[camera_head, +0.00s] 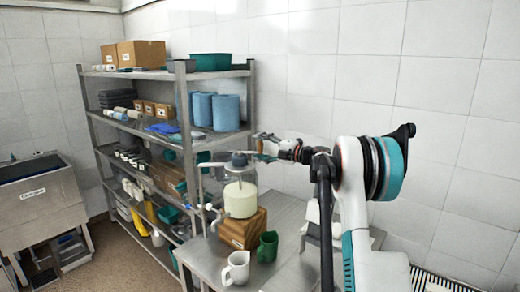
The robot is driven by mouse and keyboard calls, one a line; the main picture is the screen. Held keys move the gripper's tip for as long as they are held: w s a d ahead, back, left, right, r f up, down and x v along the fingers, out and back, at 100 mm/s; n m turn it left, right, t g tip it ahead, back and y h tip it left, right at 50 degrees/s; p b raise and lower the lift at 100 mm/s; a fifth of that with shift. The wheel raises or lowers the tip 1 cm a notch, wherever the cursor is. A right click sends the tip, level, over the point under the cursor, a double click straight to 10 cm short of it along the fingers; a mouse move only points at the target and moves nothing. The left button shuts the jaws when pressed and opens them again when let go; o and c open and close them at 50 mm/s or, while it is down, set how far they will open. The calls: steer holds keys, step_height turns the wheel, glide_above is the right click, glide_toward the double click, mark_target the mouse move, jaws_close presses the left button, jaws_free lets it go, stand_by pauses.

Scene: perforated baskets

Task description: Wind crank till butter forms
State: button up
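A butter churn stands on a wooden block (243,229) on the metal table. Its clear jar (240,199) holds a pale cream-yellow mass, and its lid (239,170) carries the crank mechanism (239,159). A thin light bar near the lid may be the crank arm. My gripper (266,148) is at the top right of the churn, at about the height of the crank and close to it. A small brownish piece shows at the fingertips. It is too small to tell whether the fingers are closed on the crank handle.
A loaded metal shelf (186,130) stands close behind and left. A sink unit (40,200) is far left. Tiled wall lies behind.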

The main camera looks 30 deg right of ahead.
steer(key=shift+a+f, duration=0.1)
steer(key=shift+a, duration=0.05)
steer(key=shift+s, duration=0.1)
steer(key=v, duration=1.2)
